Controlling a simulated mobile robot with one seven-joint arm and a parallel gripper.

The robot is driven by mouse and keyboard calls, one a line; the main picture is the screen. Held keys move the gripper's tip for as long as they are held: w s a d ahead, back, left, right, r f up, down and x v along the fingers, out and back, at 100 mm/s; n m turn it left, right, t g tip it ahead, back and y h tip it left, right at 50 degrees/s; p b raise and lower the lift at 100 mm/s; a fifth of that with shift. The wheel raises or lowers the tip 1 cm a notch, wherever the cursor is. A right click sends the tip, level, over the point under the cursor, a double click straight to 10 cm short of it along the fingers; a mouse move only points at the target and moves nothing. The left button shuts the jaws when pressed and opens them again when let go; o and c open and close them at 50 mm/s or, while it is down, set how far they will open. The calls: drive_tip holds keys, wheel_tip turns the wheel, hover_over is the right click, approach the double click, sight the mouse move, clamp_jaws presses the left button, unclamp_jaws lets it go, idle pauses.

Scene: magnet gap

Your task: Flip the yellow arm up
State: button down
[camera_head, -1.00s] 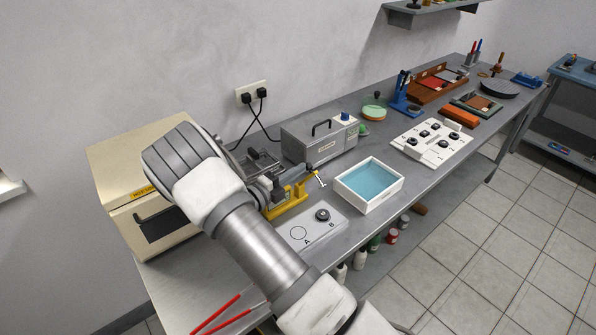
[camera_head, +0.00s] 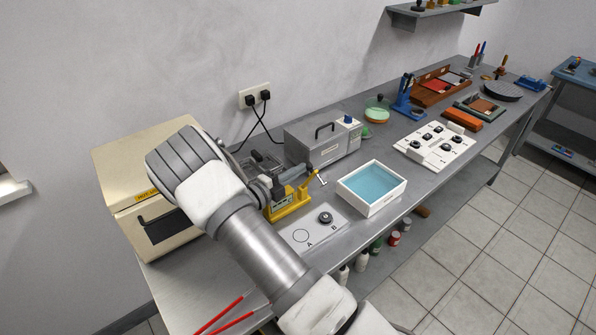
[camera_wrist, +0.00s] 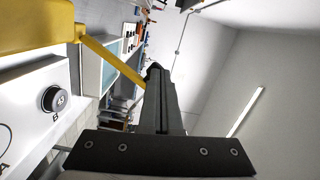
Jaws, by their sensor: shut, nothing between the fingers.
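The yellow arm (camera_wrist: 112,60) is a thin bar in the wrist view, running from a yellow body (camera_wrist: 35,25) at upper left toward my gripper (camera_wrist: 155,72). Its far end meets the outline of the gripper's fingers; I cannot tell whether they touch. My gripper is shut and empty, its dark fingers together. My own wrist and forearm cover part of the fixture and most of the gripper there.
A plate marked A and B (camera_head: 312,231) with a black knob (camera_head: 325,218) lies in front of the fixture. A white tray with blue inside (camera_head: 372,208) is to the right. A grey box (camera_head: 318,148) stands behind, a beige box (camera_head: 125,180) at left.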

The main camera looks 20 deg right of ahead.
drive_tip(key=shift+w+a+r+p, duration=0.1)
drive_tip(key=shift+w+a+p, duration=0.2)
drive_tip(key=shift+w, duration=0.3)
idle(2.1)
drive_tip(key=b+v, duration=0.1)
drive_tip(key=v, duration=0.6)
drive_tip(key=s+d+r+m+g+y, duration=0.4)
drive_tip(key=s+r+m, duration=0.35)
drive_tip(key=m, duration=0.35)
drive_tip(key=s+d+r+m+g+y, duration=0.35)
drive_tip(key=s+r+m, duration=0.35)
drive_tip(key=m, duration=0.4)
drive_tip(key=s+a+r+m+t+y, duration=0.2)
drive_tip(key=s+r+m+y, duration=0.2)
drive_tip(key=s+m, duration=0.4)
drive_tip(key=s+a+r+m+t+y, duration=0.2)
drive_tip(key=s+a+r+m+y, duration=0.1)
drive_tip(key=s+m, duration=0.6)
drive_tip(key=r+m+y, duration=0.1)
drive_tip(key=m, duration=0.3)
drive_tip(key=shift+s+a+t, duration=0.15)
drive_tip(key=shift+a+t, duration=0.1)
drive_tip(key=shift+t, duration=0.1)
